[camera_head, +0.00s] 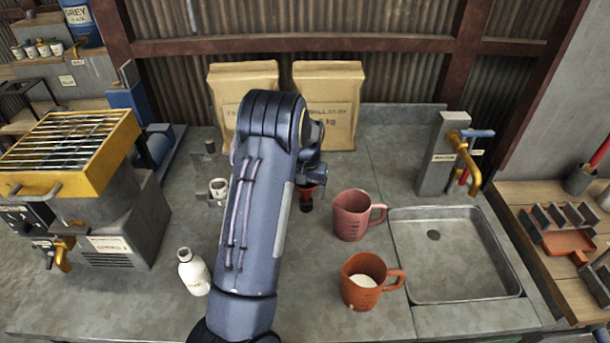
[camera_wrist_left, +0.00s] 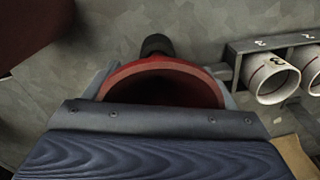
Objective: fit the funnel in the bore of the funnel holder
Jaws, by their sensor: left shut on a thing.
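The red funnel (camera_wrist_left: 195,84) is in my left gripper (camera_head: 312,166), which is shut on it. In the left wrist view, its wide red mouth faces the camera and a dark end shows past its rim. In the head view, a small part of the funnel (camera_head: 314,178) shows at the right side of my left arm, above the bench. I cannot clearly make out the funnel holder. A grey rack with white cups (camera_wrist_left: 270,80) shows at the right of the left wrist view, apart from the funnel. My right gripper is not in view.
A pink jug (camera_head: 351,217) and an orange jug (camera_head: 362,291) stand right of my arm, beside the sink (camera_head: 455,285). A white bottle (camera_head: 192,273) stands left of it. Two paper sacks (camera_head: 329,85) stand behind. My arm hides the middle of the bench.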

